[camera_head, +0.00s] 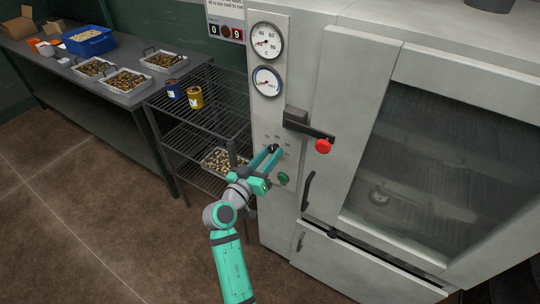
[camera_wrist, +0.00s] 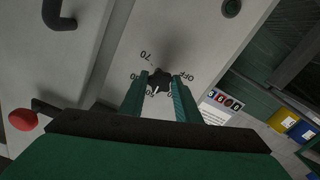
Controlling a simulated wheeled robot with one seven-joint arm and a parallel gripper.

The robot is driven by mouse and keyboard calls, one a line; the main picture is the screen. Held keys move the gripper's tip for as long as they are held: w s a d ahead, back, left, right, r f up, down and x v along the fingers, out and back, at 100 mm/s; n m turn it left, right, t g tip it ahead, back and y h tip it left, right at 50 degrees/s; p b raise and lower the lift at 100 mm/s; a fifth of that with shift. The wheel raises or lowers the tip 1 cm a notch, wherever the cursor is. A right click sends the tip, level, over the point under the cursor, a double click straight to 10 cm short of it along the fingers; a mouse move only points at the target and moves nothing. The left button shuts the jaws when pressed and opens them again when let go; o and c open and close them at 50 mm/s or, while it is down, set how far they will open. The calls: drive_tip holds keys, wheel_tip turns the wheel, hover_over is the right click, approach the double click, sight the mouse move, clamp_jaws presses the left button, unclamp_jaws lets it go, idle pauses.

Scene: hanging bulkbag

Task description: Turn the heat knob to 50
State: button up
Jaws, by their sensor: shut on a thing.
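The heat knob (camera_wrist: 159,80) is a small black knob on the pale front panel of the oven (camera_head: 345,80). Printed marks ring it in the wrist view, with "70" and "OFF" legible and others partly hidden. A light pointer mark on the knob shows near its lower side, towards a partly covered number that looks like 50. My gripper (camera_wrist: 160,92) has its two green fingers shut on the knob, one on each side. In the head view my gripper (camera_head: 271,150) reaches the panel below the black latch, and its fingers mostly cover the knob.
A black latch handle with a red ball (camera_head: 323,146) sticks out above and right of my gripper. A green button (camera_head: 283,178) lies below right. Two dials (camera_head: 266,60) are higher up. A wire rack (camera_head: 205,125) stands close on the left.

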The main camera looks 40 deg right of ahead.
idle(0.3)
drive_tip(key=o, duration=1)
drive_tip(key=shift+o, duration=0.2)
drive_tip(key=shift+a, duration=0.1)
drive_tip(key=v, duration=1)
drive_tip(key=shift+a, duration=0.3)
drive_tip(key=shift+s+d, duration=0.1)
drive_tip(key=shift+s, duration=0.1)
